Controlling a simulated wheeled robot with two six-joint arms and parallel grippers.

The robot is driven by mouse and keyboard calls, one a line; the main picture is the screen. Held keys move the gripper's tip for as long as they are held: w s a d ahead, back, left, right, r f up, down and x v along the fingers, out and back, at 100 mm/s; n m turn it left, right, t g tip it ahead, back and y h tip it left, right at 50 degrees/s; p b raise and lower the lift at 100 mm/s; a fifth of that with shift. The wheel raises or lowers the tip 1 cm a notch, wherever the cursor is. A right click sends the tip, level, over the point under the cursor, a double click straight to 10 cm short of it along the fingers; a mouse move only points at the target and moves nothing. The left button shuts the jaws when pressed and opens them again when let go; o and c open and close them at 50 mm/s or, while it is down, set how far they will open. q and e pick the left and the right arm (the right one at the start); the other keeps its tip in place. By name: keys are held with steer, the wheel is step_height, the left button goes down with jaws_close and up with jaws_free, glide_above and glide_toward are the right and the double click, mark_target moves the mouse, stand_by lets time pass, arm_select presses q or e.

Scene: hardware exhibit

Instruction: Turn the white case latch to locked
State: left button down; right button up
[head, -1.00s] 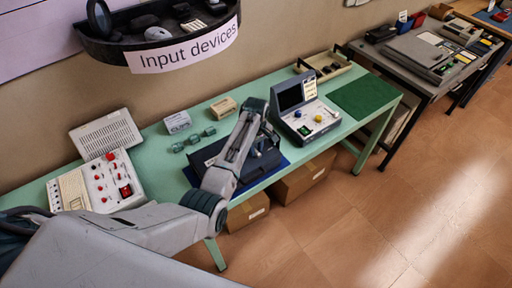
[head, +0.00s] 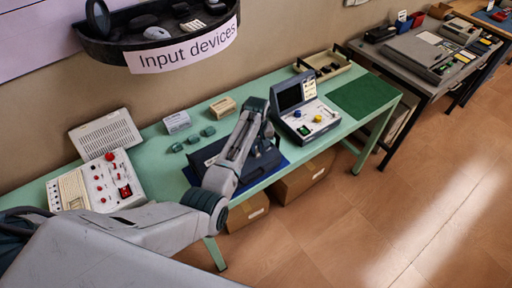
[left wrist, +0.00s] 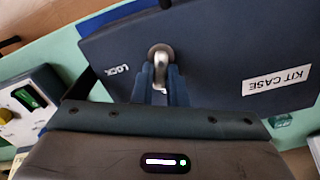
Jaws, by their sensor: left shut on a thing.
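The kit case (head: 207,158) is dark blue and lies on the green table, partly behind my left arm. In the left wrist view its lid (left wrist: 215,45) fills the upper part. The pale metal latch (left wrist: 160,52) has a round pivot, and its handle points down in that view, between my left fingers. The word LOCK (left wrist: 118,70) is printed on the lid to the left of the latch. My left gripper (left wrist: 160,84) is shut on the latch handle; its fingers hide part of it. In the head view my left gripper (head: 268,137) is over the case. My right gripper is out of view.
A console with a screen (head: 305,110) stands right of the case. A control panel with red knobs (head: 110,180) is at the left. Small green pieces (head: 193,139) and two small boxes (head: 177,122) lie behind the case. A green mat (head: 364,96) is bare.

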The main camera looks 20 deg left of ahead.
arm_select(q)
steer(key=m, duration=0.3)
steer(key=shift+w+d+r+m, duration=0.1)
steer(key=shift+w+d+m, duration=0.05)
steer(key=shift+m, duration=0.25)
steer(key=m, duration=0.3)
steer(key=shift+d+m, duration=0.2)
steer(key=shift+m, duration=0.1)
steer(key=m, duration=0.5)
steer(key=shift+d+m, duration=0.25)
steer(key=shift+m, duration=0.15)
steer(key=shift+s, duration=0.2)
steer(key=c, duration=1.4)
jaws_free()
steer(key=shift+c, duration=0.2)
